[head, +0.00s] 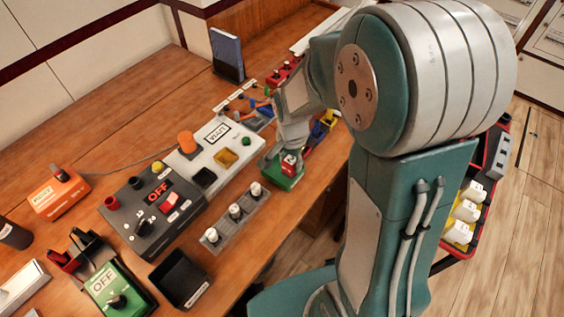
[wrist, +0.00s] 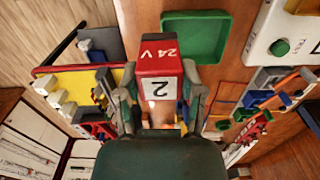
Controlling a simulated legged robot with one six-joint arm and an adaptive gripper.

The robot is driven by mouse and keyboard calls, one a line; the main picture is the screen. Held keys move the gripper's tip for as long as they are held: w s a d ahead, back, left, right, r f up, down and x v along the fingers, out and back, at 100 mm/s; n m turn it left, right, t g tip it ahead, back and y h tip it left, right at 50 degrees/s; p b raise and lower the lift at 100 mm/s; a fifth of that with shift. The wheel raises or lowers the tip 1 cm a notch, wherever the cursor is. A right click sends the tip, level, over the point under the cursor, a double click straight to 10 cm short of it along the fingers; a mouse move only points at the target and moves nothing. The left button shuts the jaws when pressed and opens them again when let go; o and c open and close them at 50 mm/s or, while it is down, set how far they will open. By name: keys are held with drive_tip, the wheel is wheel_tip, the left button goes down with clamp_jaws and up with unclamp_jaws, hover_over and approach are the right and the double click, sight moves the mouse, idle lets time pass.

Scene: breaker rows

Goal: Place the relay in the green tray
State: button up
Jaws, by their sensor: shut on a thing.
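The relay (wrist: 158,62) is a red block marked 24 V, with a white label reading 2. My gripper (wrist: 160,80) is shut on it, one finger on each side. In the head view the relay (head: 290,164) shows just below my gripper, in front of the green tray. The green tray (wrist: 195,38) looks empty in the wrist view, just beyond the relay and to its right. In the head view the tray (head: 282,181) stands near the table's front edge. The height of the relay above the table is hard to tell.
A white test panel (head: 222,141) with a green button lies left of the tray. A dark control box (head: 152,208) is farther left. A red-rimmed rack (wrist: 90,68) stands off the table's edge.

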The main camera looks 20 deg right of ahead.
drive_tip(key=w+f, duration=0.6)
drive_tip(key=shift+w+f, duration=0.35)
drive_tip(key=shift+w, duration=0.05)
wheel_tip(320, 180, down, 3)
drive_tip(key=shift+f, duration=0.1)
drive_tip(key=o, duration=1.2)
